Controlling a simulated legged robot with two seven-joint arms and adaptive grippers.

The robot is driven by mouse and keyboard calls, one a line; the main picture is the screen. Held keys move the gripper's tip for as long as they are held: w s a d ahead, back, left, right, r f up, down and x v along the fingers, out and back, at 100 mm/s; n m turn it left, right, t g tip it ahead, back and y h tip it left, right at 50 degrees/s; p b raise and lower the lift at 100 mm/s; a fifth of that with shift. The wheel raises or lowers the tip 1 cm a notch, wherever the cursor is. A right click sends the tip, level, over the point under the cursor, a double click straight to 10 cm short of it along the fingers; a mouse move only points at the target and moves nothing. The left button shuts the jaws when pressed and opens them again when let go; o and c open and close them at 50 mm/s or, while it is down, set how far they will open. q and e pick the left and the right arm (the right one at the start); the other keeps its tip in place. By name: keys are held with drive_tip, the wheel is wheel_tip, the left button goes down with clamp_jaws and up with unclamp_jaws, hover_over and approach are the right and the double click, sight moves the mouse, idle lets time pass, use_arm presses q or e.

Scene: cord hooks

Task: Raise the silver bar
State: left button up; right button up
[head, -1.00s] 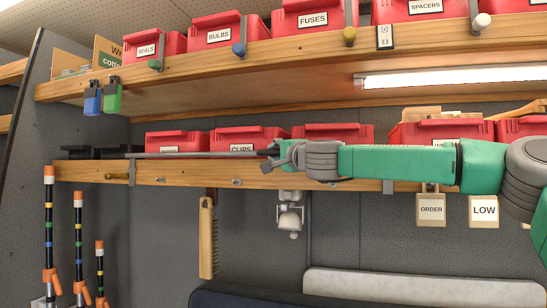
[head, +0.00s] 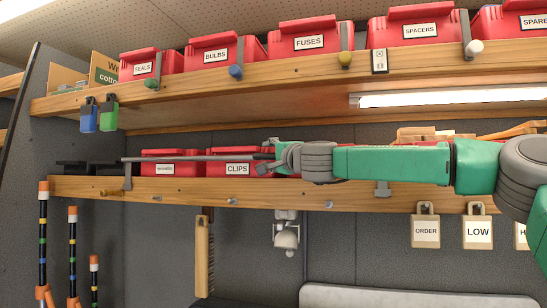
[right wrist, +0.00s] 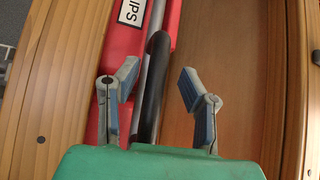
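The silver bar (head: 200,158) is a thin grey rod running left to right in front of the lower red boxes, just above the CLIPS label. A grey bracket (head: 127,177) stands at its left end. In the right wrist view the bar (right wrist: 155,35) runs behind a black handle (right wrist: 153,90). My right gripper (head: 268,156) is at the handle; in its wrist view the fingers (right wrist: 160,88) stand apart on either side of it. The handle is closer to the left finger; contact is unclear. The bar's right part is hidden behind my arm. My left gripper is not in view.
The lower wooden shelf (head: 100,187) carries red boxes, including the CLIPS box (head: 237,159). The upper shelf (head: 200,81) and a lamp strip (head: 440,98) are above my arm. Padlocks (head: 426,230) and a brush (head: 204,262) hang below the lower shelf.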

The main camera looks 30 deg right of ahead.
drive_tip(key=shift+s+f, duration=0.1)
drive_tip(key=shift+s, duration=0.1)
drive_tip(key=s+f, duration=0.1)
drive_tip(key=s, duration=1)
drive_tip(key=shift+s+a+f, duration=0.15)
drive_tip(key=shift+s+a, duration=0.2)
drive_tip(key=shift+a, duration=0.05)
drive_tip(key=shift+d, duration=0.15)
